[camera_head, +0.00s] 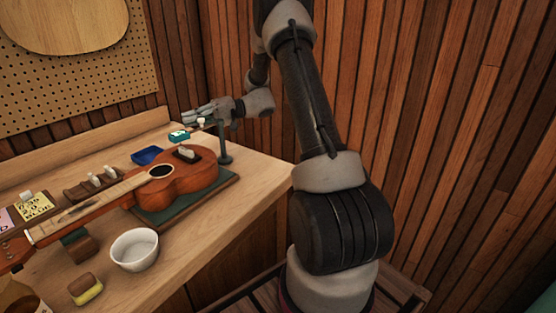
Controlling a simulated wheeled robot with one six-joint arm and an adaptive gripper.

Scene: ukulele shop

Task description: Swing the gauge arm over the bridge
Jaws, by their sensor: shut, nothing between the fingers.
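A brown ukulele (185,177) lies on a green-topped board on the bench, its neck toward the lower left. Its dark bridge (181,157) is at the right end of the body, with a pale piece on it. A dark green gauge post (224,145) stands just right of the body. A thin gauge arm appears to reach left from the post's top, with a pale knob (201,122); a teal piece (179,135) shows near its left end, behind the bridge. My gripper (188,117) is shut and empty, just above and behind the knob; contact cannot be told.
A white bowl (134,250), a yellow sponge-like block (86,289) and a bottle (20,298) stand at the front. A blue tray (147,156) and a dark rack (92,183) lie behind the ukulele. A pegboard (90,70) and slatted wall (430,110) bound the bench.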

